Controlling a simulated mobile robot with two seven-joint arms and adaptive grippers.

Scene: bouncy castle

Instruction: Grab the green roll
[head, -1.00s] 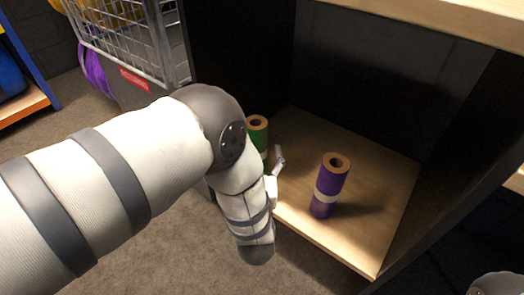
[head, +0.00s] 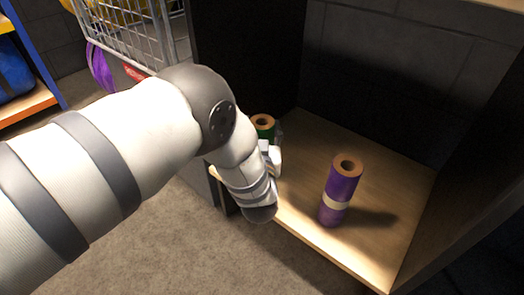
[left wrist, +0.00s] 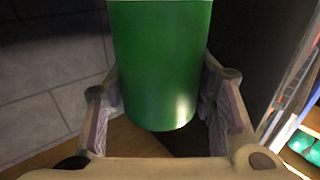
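The green roll (head: 263,124) stands at the left side of the wooden shelf in the head view. Only its brown-rimmed top and a strip of green show behind my left arm. In the left wrist view the green roll (left wrist: 160,65) fills the upper middle, between the fingers of my left gripper (left wrist: 160,90). The fingers are spread wide, one on each side of the roll; whether they touch it is not clear. In the head view my left gripper (head: 273,150) is beside the roll and partly hidden. My right gripper is not in view.
A purple roll (head: 341,190) with a white band stands upright on the wooden shelf (head: 300,210), right of my left gripper. Dark walls enclose the shelf. A wire basket (head: 130,30) stands at the upper left. Carpeted floor lies in front.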

